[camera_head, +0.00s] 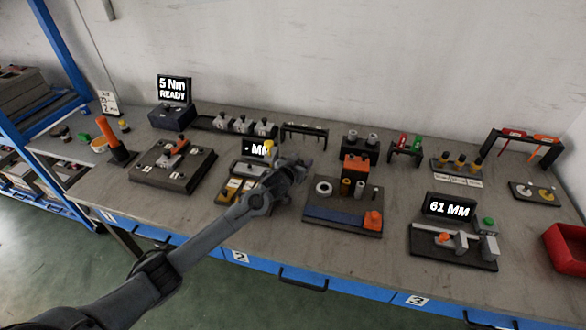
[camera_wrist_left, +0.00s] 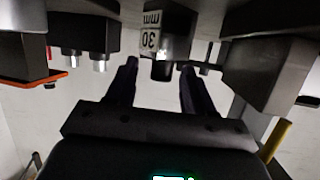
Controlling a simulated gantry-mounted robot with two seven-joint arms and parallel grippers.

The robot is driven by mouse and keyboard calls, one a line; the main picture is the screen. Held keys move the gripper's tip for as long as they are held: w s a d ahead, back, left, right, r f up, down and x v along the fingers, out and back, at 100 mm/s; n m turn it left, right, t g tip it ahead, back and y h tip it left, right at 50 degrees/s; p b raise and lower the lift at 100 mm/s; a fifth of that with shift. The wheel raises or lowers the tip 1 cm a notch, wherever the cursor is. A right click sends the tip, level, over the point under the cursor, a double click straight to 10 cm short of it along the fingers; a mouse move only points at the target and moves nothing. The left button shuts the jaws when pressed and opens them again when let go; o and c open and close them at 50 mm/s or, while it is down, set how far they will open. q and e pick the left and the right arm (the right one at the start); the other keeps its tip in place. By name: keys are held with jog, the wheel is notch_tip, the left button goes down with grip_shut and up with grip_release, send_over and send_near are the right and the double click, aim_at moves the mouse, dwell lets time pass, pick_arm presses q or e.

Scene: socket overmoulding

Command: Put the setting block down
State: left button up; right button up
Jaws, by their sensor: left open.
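A dark setting block with a white label reading 30 mm (camera_wrist_left: 154,30) shows upside down in the left wrist view. Its dark round knob (camera_wrist_left: 161,70) lies between the two fingers of my left gripper (camera_wrist_left: 157,85). The fingers are apart, with a gap on each side of the knob. I cannot pick out the 30 mm block there. Several grey blocks with dark knobs (camera_head: 240,125) stand in a row farther back. My right gripper is not in view.
A station with a blue strip (camera_head: 335,214) and an orange block stands right of the gripper. A gauge with a 61 MM display (camera_head: 450,207) is farther right. A red bin (camera_head: 567,248) sits at the right edge. Dark parts flank the fingers in the wrist view.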

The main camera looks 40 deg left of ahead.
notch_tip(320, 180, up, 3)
jog(key=p, duration=0.2)
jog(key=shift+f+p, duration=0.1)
jog(key=shift+p, duration=0.2)
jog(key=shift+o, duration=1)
pick_arm(q)
jog(key=v, duration=1.1)
jog(key=shift+s+r, duration=0.15)
jog(key=shift+s, duration=0.15)
